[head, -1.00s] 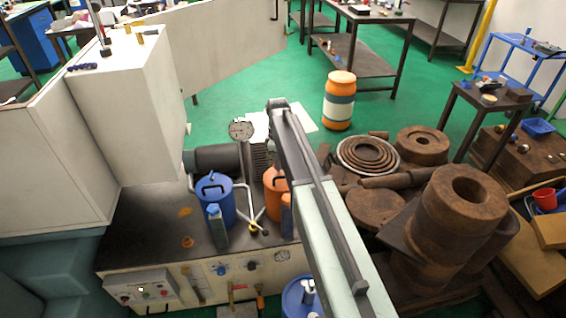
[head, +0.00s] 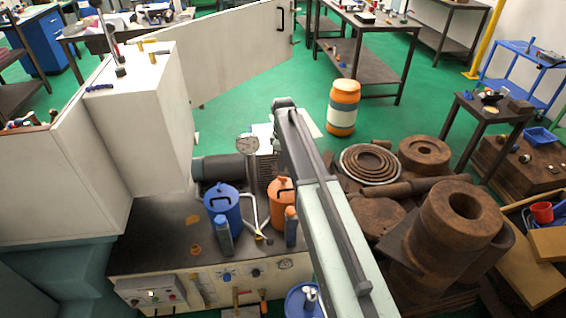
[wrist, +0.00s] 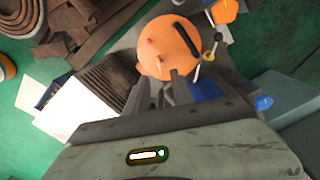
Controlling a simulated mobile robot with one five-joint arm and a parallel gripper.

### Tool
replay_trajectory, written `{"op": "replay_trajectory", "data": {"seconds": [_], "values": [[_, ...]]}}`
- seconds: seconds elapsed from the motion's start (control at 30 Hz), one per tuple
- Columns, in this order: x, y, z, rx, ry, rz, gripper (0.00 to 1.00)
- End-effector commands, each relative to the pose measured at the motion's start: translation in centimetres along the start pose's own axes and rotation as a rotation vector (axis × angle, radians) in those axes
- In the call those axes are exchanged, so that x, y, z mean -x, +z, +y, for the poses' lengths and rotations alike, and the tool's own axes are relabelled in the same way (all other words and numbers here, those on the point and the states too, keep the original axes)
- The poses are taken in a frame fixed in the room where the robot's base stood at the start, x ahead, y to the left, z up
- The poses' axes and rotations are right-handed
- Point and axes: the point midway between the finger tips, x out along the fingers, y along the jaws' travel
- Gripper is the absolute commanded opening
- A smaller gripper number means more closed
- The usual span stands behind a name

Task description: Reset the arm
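My arm (head: 325,215) reaches from the bottom of the head view up to the middle, with its upper end beside the orange can. My gripper is hidden in the head view. In the wrist view my gripper (wrist: 160,88) shows two dark fingers apart, with nothing between them. The orange can (wrist: 168,47) lies just beyond the fingertips in that view.
A blue can (head: 222,212) and small bottles stand on the dark-topped machine bench (head: 150,245). A white cabinet (head: 150,110) is at left. Rusty cylinders (head: 455,220) crowd the right. An orange-and-white drum (head: 343,107) stands behind. Green floor (head: 240,105) is open beyond.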

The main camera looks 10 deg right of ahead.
Motion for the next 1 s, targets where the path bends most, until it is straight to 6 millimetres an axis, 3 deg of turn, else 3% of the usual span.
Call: {"op": "replay_trajectory", "data": {"seconds": [0.03, 0.5, 0.57, 0.67, 0.77, 0.9, 1.0], "values": [[0.8, 0.0, 0.0, 0.000, 0.000, 0.000, 0.29], [0.5, 0.4, 0.1, -0.005, 0.000, 0.000, 0.29], [0.5, 1.1, -0.9, -0.007, 0.000, 0.000, 0.29], [0.5, 3.2, -4.4, -0.023, 0.000, 0.000, 0.29], [0.5, 6.2, -9.4, -0.150, 0.000, 0.000, 0.29], [0.5, 9.8, -16.0, -0.445, 0.000, 0.000, 0.29], [0.5, 11.7, -19.7, -0.677, 0.000, 0.001, 0.29]]}}
